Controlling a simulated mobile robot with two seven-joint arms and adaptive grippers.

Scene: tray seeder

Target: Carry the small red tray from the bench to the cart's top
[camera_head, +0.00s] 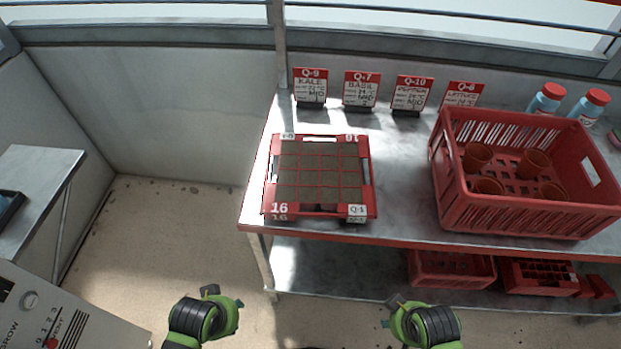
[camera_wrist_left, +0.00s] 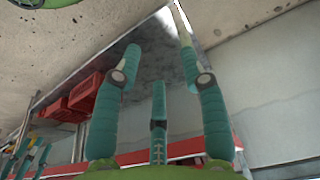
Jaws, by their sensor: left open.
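The small red tray (camera_head: 371,180) has a grid of soil-filled cells, a "16" mark and a Q-1 tag. It lies flat on the left end of the metal bench (camera_head: 405,170). A grey metal top (camera_head: 45,172) on thin legs at the far left may be the cart. My left gripper (camera_wrist_left: 157,62) is open and empty in the left wrist view, its teal fingers spread. In the head view only my arm ends show at the bottom, apart from the tray. Teal fingers at the wrist view's lower left, seemingly my right gripper (camera_wrist_left: 22,155), are too cropped to read.
A red crate (camera_head: 530,220) with several brown pots stands right of the tray. Label cards (camera_head: 362,92) and red-capped bottles (camera_head: 545,100) line the back. More red trays (camera_head: 450,268) sit on the lower shelf. A control box (camera_head: 70,315) is at lower left. Floor between is clear.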

